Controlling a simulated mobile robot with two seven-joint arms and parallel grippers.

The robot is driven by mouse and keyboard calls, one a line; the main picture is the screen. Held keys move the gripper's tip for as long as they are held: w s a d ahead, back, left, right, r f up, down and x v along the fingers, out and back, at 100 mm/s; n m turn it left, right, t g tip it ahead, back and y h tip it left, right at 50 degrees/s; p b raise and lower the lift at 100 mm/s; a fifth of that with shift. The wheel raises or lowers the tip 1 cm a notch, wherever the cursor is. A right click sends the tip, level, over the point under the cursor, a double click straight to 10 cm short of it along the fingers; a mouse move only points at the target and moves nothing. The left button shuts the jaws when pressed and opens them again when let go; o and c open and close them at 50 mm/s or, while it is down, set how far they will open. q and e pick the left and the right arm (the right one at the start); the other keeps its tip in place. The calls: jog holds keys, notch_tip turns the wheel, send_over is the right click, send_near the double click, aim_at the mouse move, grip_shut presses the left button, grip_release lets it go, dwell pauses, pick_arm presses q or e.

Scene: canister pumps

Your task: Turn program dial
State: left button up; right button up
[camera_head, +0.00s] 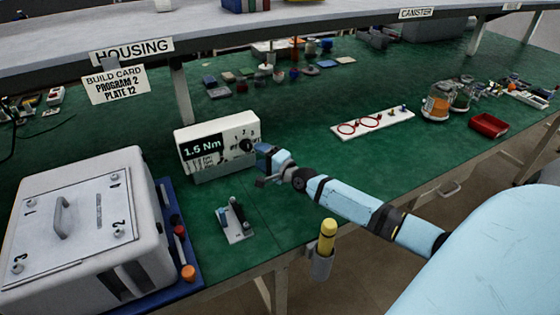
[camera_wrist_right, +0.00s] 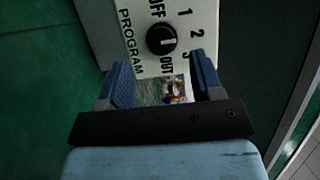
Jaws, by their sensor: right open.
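The program dial (camera_head: 246,145) is a black knob on the front of a white controller box (camera_head: 215,139) with a display reading 1.5 or 1.6 Nm. In the right wrist view the dial (camera_wrist_right: 161,39) sits just beyond the fingertips, among the labels OFF, 1, 2, 3 and OUT. Its white mark points right, roughly toward 2. My right gripper (camera_head: 265,158) is close to the dial from the right. Its blue fingers (camera_wrist_right: 162,80) are open with nothing gripped, and I see no contact with the knob. My left gripper is not in view.
A build card (camera_head: 116,85) reads PROGRAM 2, PLATE 12. A small stand (camera_head: 234,222) is in front of the box, and a large lidded housing (camera_head: 75,225) on a blue tray is at left. Green bench lies clear right of the box, before a white tray (camera_head: 372,124).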

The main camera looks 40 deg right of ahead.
jog(key=s+d, duration=0.1)
jog(key=s, duration=0.8)
jog(key=shift+d, duration=0.2)
